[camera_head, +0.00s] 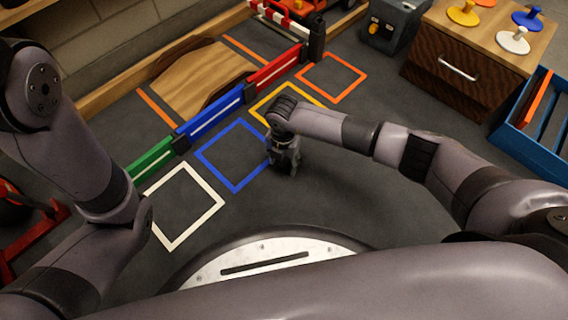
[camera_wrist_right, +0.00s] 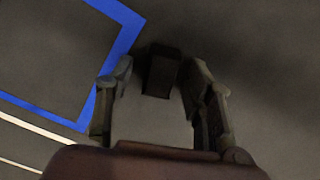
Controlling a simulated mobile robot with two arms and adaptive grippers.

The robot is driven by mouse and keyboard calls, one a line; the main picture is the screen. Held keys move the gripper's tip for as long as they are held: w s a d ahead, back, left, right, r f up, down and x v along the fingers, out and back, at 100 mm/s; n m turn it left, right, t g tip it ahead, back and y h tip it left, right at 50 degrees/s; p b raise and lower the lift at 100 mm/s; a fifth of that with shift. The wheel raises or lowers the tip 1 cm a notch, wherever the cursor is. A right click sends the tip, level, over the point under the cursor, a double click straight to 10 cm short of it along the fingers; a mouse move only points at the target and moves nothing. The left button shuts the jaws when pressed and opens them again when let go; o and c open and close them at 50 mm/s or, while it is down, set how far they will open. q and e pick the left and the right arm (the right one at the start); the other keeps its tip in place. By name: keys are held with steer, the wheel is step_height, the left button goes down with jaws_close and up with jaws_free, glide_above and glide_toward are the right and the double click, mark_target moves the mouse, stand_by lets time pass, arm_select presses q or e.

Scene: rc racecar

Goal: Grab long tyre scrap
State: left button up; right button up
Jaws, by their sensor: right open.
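My right gripper (camera_head: 285,162) points down close to the dark floor, beside the right corner of the blue square outline (camera_head: 233,187). In the right wrist view its two fingers (camera_wrist_right: 160,95) are apart. A short dark block-like piece (camera_wrist_right: 160,75) shows between the fingertips. It looks like the tyre scrap, but its full length is hidden by the gripper. No contact with the fingers is clear. In the head view I cannot make out the scrap apart from the gripper. My left arm is at the left; its gripper does not show.
White (camera_head: 184,206), yellow (camera_head: 262,103) and orange (camera_head: 331,78) square outlines lie on the floor. A green (camera_head: 150,158), blue (camera_head: 210,115) and red (camera_head: 274,70) barrier runs behind them. A wooden cabinet (camera_head: 455,85) and blue crate (camera_head: 520,150) stand right. Floor right of my gripper is clear.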

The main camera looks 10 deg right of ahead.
steer(key=c, duration=0.9)
steer(key=shift+r, duration=0.1)
